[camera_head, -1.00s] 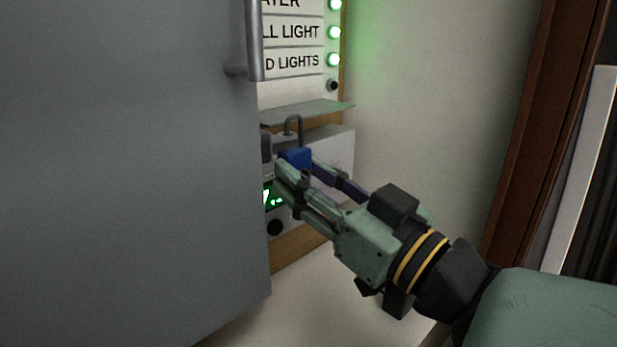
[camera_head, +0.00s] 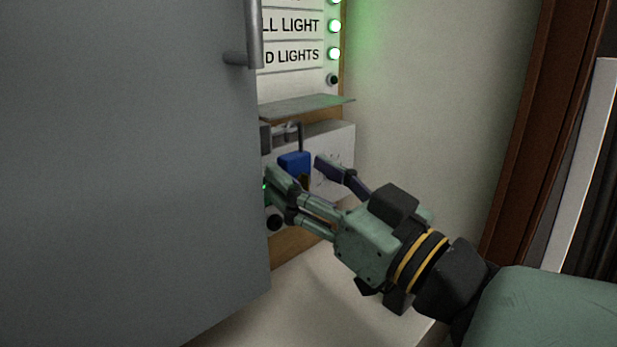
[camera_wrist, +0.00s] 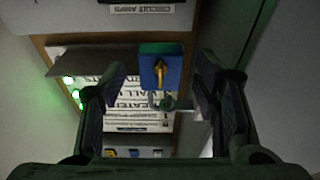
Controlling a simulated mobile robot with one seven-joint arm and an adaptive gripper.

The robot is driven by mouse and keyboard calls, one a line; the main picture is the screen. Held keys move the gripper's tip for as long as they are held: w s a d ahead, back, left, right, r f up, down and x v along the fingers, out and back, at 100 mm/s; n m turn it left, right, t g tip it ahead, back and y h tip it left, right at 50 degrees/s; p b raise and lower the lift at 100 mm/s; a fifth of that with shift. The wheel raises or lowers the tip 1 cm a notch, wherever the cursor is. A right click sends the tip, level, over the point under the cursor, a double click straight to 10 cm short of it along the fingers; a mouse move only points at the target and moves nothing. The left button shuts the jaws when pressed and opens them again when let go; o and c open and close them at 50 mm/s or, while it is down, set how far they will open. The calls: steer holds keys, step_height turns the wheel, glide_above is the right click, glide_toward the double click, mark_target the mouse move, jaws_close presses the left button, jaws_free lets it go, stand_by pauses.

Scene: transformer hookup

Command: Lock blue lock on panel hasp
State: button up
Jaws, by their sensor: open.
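The blue lock (camera_head: 294,163) is at the hasp (camera_head: 285,131) on the panel, body down and shackle up. In the wrist view the lock (camera_wrist: 147,63) shows a brass-coloured part on its face, and its metal shackle meets the grey hasp (camera_wrist: 183,104). I cannot tell whether the shackle is fully closed. My gripper (camera_head: 297,168) is open, with one finger on each side of the lock and visible gaps. In the wrist view my gripper (camera_wrist: 161,68) also stands spread around the lock, touching neither side.
A grey cabinet door (camera_head: 130,170) with a handle (camera_head: 253,35) stands close on the left and hides part of the panel. A thin ledge (camera_head: 306,107) juts out above the hasp. The pale wall (camera_head: 430,100) to the right leaves free room.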

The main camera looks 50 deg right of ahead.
steer(key=v, duration=0.2)
steer(key=r+v, duration=0.1)
steer(key=v, duration=0.2)
stand_by(0.6)
steer(key=v, duration=1.2)
steer(key=shift+s, duration=0.1)
stand_by(0.4)
